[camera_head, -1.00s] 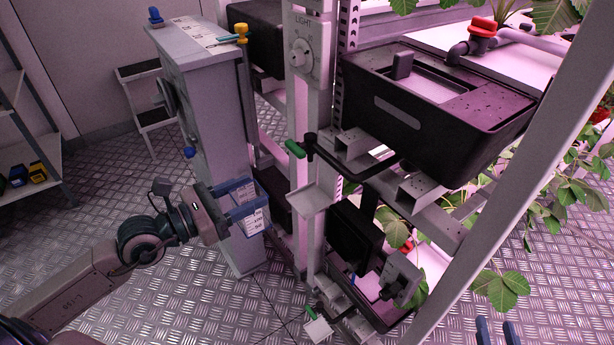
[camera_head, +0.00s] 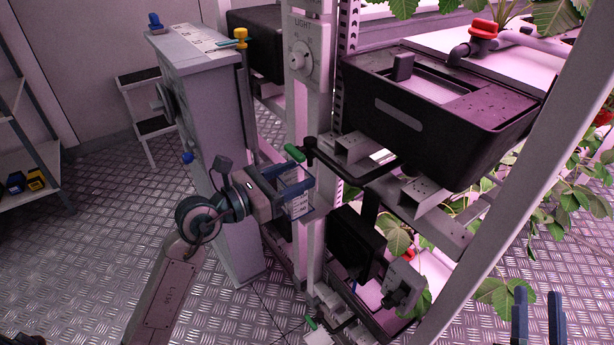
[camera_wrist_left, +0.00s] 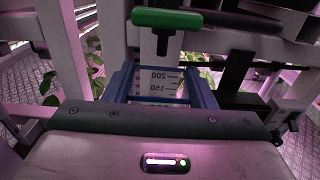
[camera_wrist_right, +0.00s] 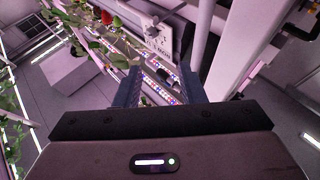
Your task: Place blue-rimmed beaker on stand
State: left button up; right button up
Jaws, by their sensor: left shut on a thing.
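My left gripper (camera_head: 298,180) is shut on a clear beaker (camera_head: 298,204). The beaker hangs upright between the blue fingers, in front of the rack post. In the left wrist view the beaker (camera_wrist_left: 163,88) shows a blue rim line and marks such as 200 and 150. A small pale plate on the post, seemingly the stand (camera_head: 318,213), is mostly hidden behind the beaker. I cannot tell whether the beaker touches it. My right gripper (camera_head: 537,315) is at the lower right edge, fingers apart and empty; the right wrist view also shows it open (camera_wrist_right: 162,88).
A green-tipped black handle (camera_head: 295,153) is just above the beaker. A black tub (camera_head: 430,125) overhangs on the right. A grey cabinet (camera_head: 205,100) stands behind left. A lower black box (camera_head: 352,245) and plants fill the rack.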

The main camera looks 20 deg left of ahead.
aim_at(306, 177)
pick_arm(q)
jog(key=x, duration=0.3)
jog(key=shift+w+d+f, duration=0.25)
jog(key=shift+d+f, duration=0.05)
jog(key=shift+a+f+b, duration=0.1)
jog(key=shift+f+b, duration=0.3)
jog(key=shift+f, duration=0.05)
pick_arm(e)
jog(key=r+t, duration=0.1)
jog(key=r, duration=0.1)
jog(key=s+r+t, duration=0.1)
jog(key=shift+s+r+n+t+y, duration=0.1)
jog(key=shift+r+n+t+y, duration=0.2)
jog(key=shift+r+n, duration=0.1)
jog(key=shift+s+r, duration=0.1)
pick_arm(q)
jog(key=shift+f, duration=0.15)
jog(key=o, duration=0.9)
jog(key=shift+o, duration=0.2)
pick_arm(e)
jog(key=shift+r, duration=0.15)
pick_arm(q)
jog(key=shift+r, duration=0.2)
